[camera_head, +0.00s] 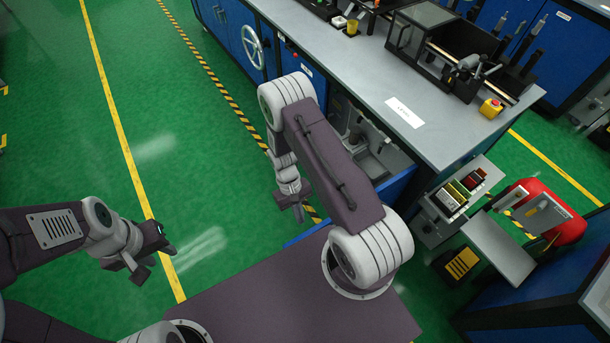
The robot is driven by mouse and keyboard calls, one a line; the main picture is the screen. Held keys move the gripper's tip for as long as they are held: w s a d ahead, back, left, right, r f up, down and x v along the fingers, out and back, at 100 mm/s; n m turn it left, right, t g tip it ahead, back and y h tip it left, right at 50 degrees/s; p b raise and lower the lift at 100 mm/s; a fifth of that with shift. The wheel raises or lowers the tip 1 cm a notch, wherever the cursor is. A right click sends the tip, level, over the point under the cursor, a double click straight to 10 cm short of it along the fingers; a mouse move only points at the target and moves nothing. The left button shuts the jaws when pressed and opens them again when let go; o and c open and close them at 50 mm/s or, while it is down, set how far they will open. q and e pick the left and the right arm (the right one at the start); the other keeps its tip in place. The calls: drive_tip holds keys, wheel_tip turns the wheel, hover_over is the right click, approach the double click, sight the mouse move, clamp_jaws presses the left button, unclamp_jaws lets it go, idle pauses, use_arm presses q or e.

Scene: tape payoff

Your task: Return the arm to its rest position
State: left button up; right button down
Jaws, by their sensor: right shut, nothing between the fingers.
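My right arm (330,170) rises from my base, bends at a high elbow and hangs down on its far side. My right gripper (298,211) is at its lower end, pointing down beside the open blue drawer, shut and empty. My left arm (45,235) reaches in from the left edge. My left gripper (152,264) is over the green floor near the yellow line, clear of everything.
A grey-topped workbench (345,65) stands beyond my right arm, with a machine (440,50) on it. Its open drawer (395,185) juts out close to the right arm. A red machine (550,212) and small coloured boxes (460,190) are at right. The left floor is free.

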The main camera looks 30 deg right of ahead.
drive_tip(key=v, duration=0.5)
drive_tip(key=shift+w+r, duration=0.15)
drive_tip(key=shift+r, duration=0.25)
